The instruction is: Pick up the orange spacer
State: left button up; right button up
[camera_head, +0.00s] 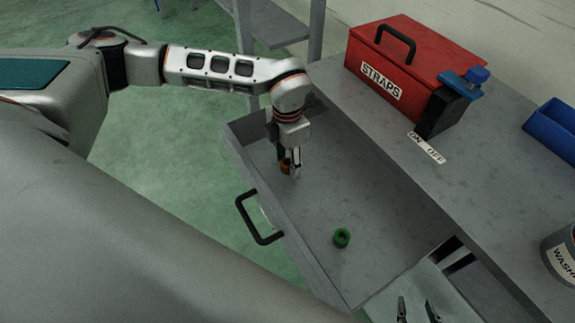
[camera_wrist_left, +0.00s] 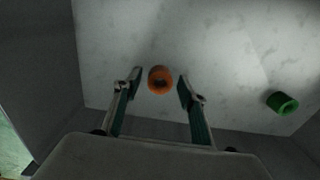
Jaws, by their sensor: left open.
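The orange spacer (camera_head: 285,166) is a small ring on the floor of the open grey drawer (camera_head: 325,205), towards its far left end. In the left wrist view the orange spacer (camera_wrist_left: 160,79) lies between the two fingertips, with a gap on each side. My left gripper (camera_head: 290,170) points down into the drawer at the spacer and partly hides it in the head view. Its fingers (camera_wrist_left: 160,88) are apart and empty. Two dark finger-like tips of my right gripper (camera_head: 418,311) show at the bottom edge of the head view, apart from each other.
A green spacer (camera_head: 341,238) lies in the same drawer, nearer the front; it also shows in the wrist view (camera_wrist_left: 282,103). Drawer walls and a black handle (camera_head: 257,220) bound the space. A red STRAPS box (camera_head: 402,75), blue bin (camera_head: 555,128) and WASHERS container (camera_head: 562,252) stand on the bench.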

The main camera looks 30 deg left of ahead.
pick_arm(q)
grip_shut()
jog(key=shift+r, duration=0.1)
